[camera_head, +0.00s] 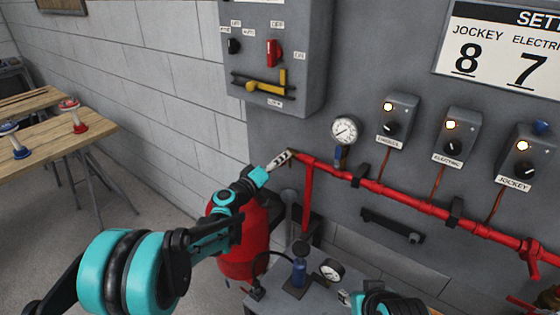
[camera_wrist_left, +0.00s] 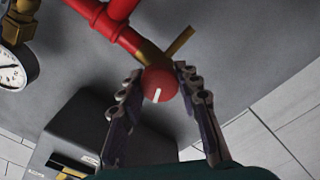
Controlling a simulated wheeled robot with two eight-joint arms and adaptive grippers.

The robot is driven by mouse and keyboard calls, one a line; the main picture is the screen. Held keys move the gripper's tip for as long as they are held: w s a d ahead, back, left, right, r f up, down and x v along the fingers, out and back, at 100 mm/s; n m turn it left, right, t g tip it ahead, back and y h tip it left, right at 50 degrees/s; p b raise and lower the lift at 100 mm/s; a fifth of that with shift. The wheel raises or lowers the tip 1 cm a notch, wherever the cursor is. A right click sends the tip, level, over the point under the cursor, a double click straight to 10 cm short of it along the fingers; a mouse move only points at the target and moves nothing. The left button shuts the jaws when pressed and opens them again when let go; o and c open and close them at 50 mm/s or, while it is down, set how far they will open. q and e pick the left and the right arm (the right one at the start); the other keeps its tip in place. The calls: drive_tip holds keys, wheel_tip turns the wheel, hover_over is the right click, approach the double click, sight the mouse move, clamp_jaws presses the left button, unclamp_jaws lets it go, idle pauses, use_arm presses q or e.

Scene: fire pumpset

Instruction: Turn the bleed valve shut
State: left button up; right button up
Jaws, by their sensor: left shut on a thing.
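The bleed valve's round red knob (camera_wrist_left: 160,82), with a white mark on its face, sits at the end of the red pipe on a brass body (camera_wrist_left: 148,52). My left gripper (camera_wrist_left: 157,90) has a finger on either side of the knob and is shut on it. In the head view my left gripper (camera_head: 281,159) reaches the pipe's left end, and the fingers hide the knob there. Part of my right arm's end (camera_head: 380,302) shows at the bottom edge; its fingers cannot be made out.
The red pipe (camera_head: 400,197) runs right along the grey panel. A pressure gauge (camera_head: 344,130) is just above it. A grey switch box (camera_head: 270,55) hangs above my left gripper. A red tank (camera_head: 240,245) stands below. A low bench (camera_head: 335,298) carries a small gauge.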

use_arm(q)
drive_tip(key=m, duration=0.4)
drive_tip(key=shift+d+m, duration=0.1)
drive_tip(key=shift+m, duration=0.3)
idle(0.4)
drive_tip(key=o, duration=1.2)
drive_tip(key=shift+s, duration=0.1)
drive_tip(key=v, duration=1.2)
